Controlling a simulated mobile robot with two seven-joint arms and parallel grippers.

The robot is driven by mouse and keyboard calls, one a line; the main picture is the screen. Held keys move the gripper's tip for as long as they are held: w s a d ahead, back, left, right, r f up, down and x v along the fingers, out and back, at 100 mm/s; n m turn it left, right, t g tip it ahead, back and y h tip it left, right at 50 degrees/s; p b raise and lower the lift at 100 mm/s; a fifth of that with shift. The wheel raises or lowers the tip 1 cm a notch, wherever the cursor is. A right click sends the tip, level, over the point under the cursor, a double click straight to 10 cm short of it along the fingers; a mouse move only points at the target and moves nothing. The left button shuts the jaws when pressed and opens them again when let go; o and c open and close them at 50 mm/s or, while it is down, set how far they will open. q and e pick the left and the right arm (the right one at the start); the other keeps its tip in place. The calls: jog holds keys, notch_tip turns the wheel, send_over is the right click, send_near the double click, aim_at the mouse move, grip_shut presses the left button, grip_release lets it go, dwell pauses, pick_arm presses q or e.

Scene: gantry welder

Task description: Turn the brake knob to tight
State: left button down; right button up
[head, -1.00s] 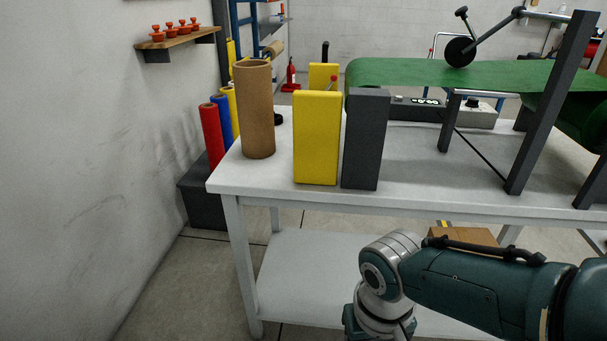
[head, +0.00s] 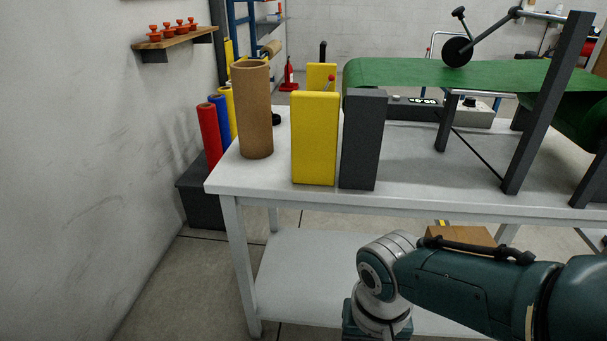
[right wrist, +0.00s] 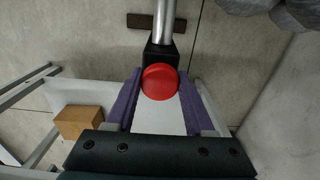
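A round red knob (right wrist: 159,82) shows in the right wrist view, in front of a black block (right wrist: 161,57) at the end of a metal shaft (right wrist: 164,22). It is most likely the brake knob; no tight marking is visible. My right gripper (right wrist: 160,84) has its two purple fingers on either side of the knob. Their inner faces look very near its edges, but I cannot tell whether they touch it. In the head view my right arm reaches in at lower right and its gripper is out of sight. My left gripper is not in view.
A white table (head: 240,177) holds a brown roll (head: 253,115), a yellow post (head: 315,140), a dark post (head: 361,140) and a green belt (head: 450,73). A cardboard box (right wrist: 78,122) lies left of the fingers. Open floor (head: 160,290) lies left of the table.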

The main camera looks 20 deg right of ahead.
jog(key=o, duration=0.4)
notch_tip(320, 180, up, 9)
jog(key=p, duration=0.7)
jog(key=shift+f, duration=0.1)
jog(key=shift+r+p, duration=0.4)
jog(key=shift+r, duration=0.2)
